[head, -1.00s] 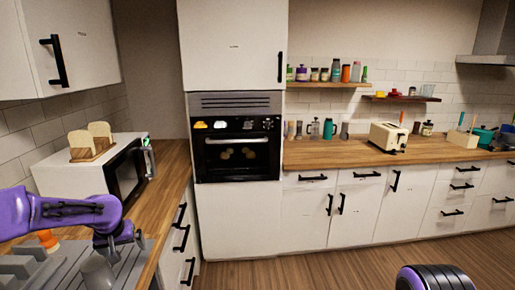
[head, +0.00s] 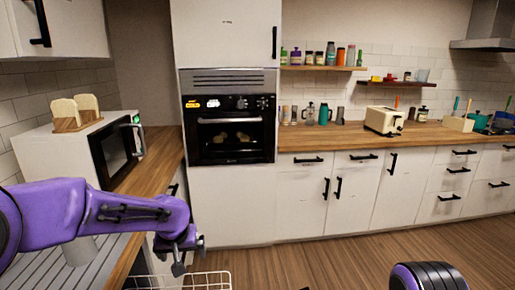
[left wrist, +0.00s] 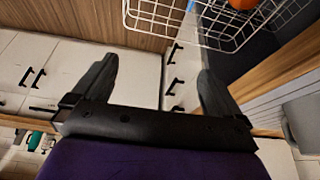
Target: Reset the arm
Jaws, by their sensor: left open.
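My left arm comes in from the left of the head view, over the left counter. Its gripper (head: 180,264) points down past the counter's front edge, above a white wire basket (head: 205,281). In the left wrist view the two black fingers (left wrist: 157,68) stand wide apart with nothing between them. The basket (left wrist: 190,24) lies beyond the fingertips there, with part of an orange thing (left wrist: 242,3) in it. My right gripper is out of sight; only a round black and purple part of my right arm shows at the bottom right.
A white microwave (head: 118,148) with bread in a wooden holder (head: 77,120) on top stands on the left wooden counter (head: 157,165). A built-in oven (head: 231,128) is in the middle. A toaster (head: 384,120) stands on the back counter. The wooden floor (head: 340,258) is open.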

